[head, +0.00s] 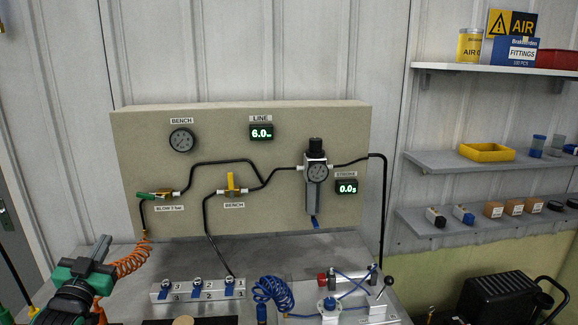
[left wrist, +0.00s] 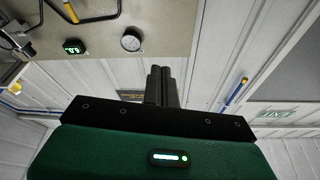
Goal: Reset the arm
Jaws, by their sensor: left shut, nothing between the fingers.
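My left gripper (head: 103,246) is at the lower left in the head view, raised in front of the bench's left end. Its fingers are together and empty; they also show closed in the left wrist view (left wrist: 161,85), pointing toward the wall. The left arm comes in from the lower left, beside an orange coiled hose (head: 131,262). My right gripper is in neither view.
A beige panel (head: 230,215) behind the metal bench (head: 330,256) carries a gauge (head: 182,140), valves, black hoses and a regulator (head: 315,170). The bench holds a valve manifold (head: 198,290) and a blue coiled hose (head: 273,291). Shelves (head: 490,160) with small parts are at right.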

